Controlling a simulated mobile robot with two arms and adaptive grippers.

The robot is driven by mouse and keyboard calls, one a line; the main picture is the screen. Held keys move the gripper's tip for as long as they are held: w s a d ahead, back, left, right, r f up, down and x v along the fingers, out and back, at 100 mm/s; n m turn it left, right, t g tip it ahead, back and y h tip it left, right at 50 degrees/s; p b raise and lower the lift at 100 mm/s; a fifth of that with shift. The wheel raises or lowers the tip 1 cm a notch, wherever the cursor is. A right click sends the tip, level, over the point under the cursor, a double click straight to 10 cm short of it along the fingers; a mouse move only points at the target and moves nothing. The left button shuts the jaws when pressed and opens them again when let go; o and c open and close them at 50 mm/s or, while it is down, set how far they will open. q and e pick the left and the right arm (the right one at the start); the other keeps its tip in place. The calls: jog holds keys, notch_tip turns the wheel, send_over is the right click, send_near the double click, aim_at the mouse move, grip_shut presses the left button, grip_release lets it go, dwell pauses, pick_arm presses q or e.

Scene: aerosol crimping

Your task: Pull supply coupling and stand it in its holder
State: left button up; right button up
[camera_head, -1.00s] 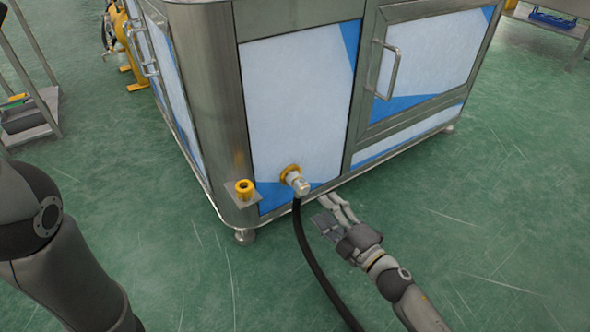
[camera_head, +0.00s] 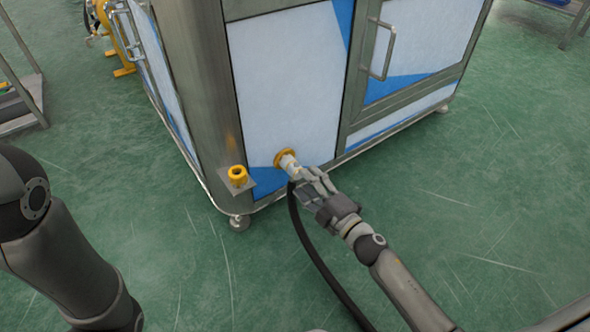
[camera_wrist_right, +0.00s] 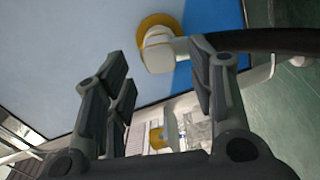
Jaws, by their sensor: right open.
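The supply coupling (camera_head: 289,164) is a pale plug seated in a yellow ring (camera_head: 281,156) on the cabinet's lower front panel. A black hose (camera_head: 312,252) hangs from it to the floor. My right gripper (camera_head: 305,180) is open at the coupling's right side. In the right wrist view the coupling (camera_wrist_right: 158,50) lies just beyond the open fingers (camera_wrist_right: 163,75), with the hose (camera_wrist_right: 275,40) running off right. I cannot tell whether a finger touches it. The holder (camera_head: 238,175) is an empty yellow ring on a small metal bracket, left of the coupling. My left gripper is out of view.
The steel cabinet (camera_head: 285,90) with white and blue panels fills the upper middle. A door handle (camera_head: 381,48) sticks out at upper right. A metal foot (camera_head: 240,222) stands below the bracket. The green floor is open to the right.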

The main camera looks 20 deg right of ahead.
aim_at(299, 178)
jog(key=shift+x, duration=2.4)
grip_shut()
jog(key=shift+s, duration=0.1)
jog(key=shift+p+v, duration=0.75)
jog(key=shift+v, duration=2.15)
